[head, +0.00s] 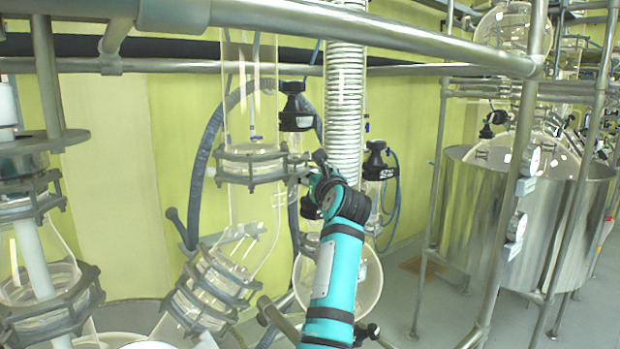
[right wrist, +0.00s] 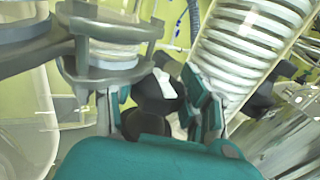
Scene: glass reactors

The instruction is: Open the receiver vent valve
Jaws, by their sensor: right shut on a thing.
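My right arm, teal and black, reaches up from the bottom of the head view. Its gripper (head: 318,178) is beside the clamped flange (head: 250,166) of the glass column and in front of the coiled glass condenser (head: 344,95). In the right wrist view the gripper (right wrist: 163,108) has its teal fingers on both sides of a black valve handle (right wrist: 155,90) with a white mark, and is shut on it. In the head view the gripper mostly hides this handle. I cannot tell how far the valve is turned. My left gripper is not in view.
Black-capped fittings (head: 297,107) (head: 375,160) flank the condenser. A round glass flask (head: 368,285) shows behind my arm. Steel pipes (head: 400,38) cross above. A large steel vessel (head: 480,215) stands at right, with open floor (head: 408,312) before it.

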